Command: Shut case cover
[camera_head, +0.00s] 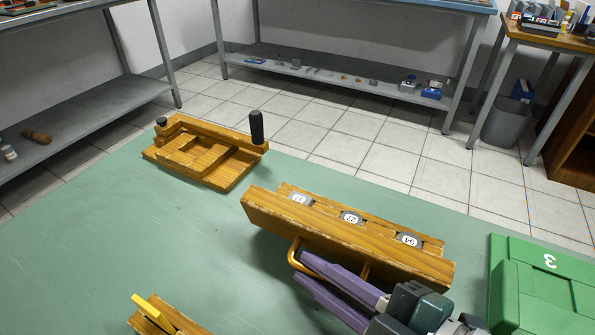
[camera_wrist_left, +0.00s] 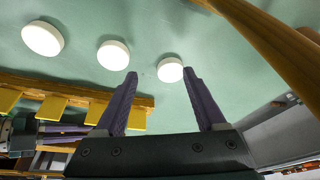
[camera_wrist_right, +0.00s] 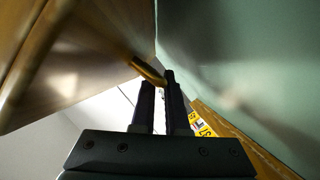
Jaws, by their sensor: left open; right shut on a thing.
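A long wooden case (camera_head: 350,240) stands on the green table, with numbered grey plates set in its top. A brass handle (camera_head: 293,254) sticks out of its near side. My right gripper (camera_head: 300,266) is shut on this handle, its purple fingers reaching in from the lower right. In the right wrist view the bar (camera_wrist_right: 147,72) is at the fingertips, beside a wooden panel (camera_wrist_right: 70,55). I cannot tell which board is the cover. My left gripper (camera_wrist_left: 160,75) is open and empty in the left wrist view, above the table; the head view does not show it.
Three white discs (camera_wrist_left: 113,55) lie under my left gripper. A wooden fixture (camera_head: 205,155) with a black knob stands at the back left, a green box (camera_head: 548,295) at the right. A wooden piece with yellow parts (camera_head: 155,315) is at the near left. The table's left middle is clear.

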